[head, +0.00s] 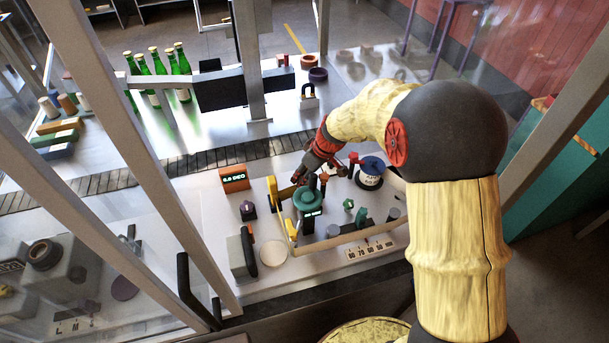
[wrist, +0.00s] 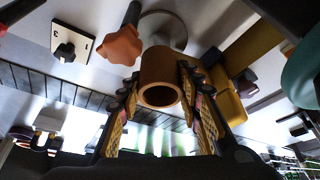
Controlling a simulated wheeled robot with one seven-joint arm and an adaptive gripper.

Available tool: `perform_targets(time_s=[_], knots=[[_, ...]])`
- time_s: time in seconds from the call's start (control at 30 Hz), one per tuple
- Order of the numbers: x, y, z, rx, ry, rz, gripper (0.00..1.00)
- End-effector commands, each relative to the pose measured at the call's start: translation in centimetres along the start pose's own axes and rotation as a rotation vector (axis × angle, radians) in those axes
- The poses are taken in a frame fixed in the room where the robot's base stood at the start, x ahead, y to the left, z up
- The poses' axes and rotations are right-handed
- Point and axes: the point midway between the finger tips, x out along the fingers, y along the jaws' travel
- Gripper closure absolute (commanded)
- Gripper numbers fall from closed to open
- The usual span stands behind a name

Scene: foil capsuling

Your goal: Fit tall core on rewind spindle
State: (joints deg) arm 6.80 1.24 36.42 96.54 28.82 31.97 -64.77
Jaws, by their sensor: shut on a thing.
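My gripper (wrist: 160,100), with yellow-patterned pads, is shut on a brown-orange tubular core (wrist: 160,78). The core's open end faces the wrist camera. A round grey disc (wrist: 165,27) shows behind the core's far end. I cannot tell whether the core touches it or surrounds a spindle. In the head view my gripper (head: 301,176) is low over the machine top, just above and behind a teal round part (head: 308,198). The core cannot be made out there.
Close by in the wrist view are an orange lobed knob (wrist: 122,45) and a yellow block (wrist: 250,45). The head view shows a blue-topped spool (head: 371,170), an orange display box (head: 234,179), a conveyor (head: 200,162) and green bottles (head: 160,68). Frame posts stand in front.

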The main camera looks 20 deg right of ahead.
Motion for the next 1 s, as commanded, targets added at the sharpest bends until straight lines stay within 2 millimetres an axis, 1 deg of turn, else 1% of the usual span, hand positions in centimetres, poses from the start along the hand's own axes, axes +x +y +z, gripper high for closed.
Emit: perform_targets(time_s=[0.8, 1.0], knots=[[2.0, 0.0, 0.8, 0.0, 0.0, 0.0, 0.82], [2.0, 0.0, 0.8, 0.0, 0.0, 0.0, 0.82]])
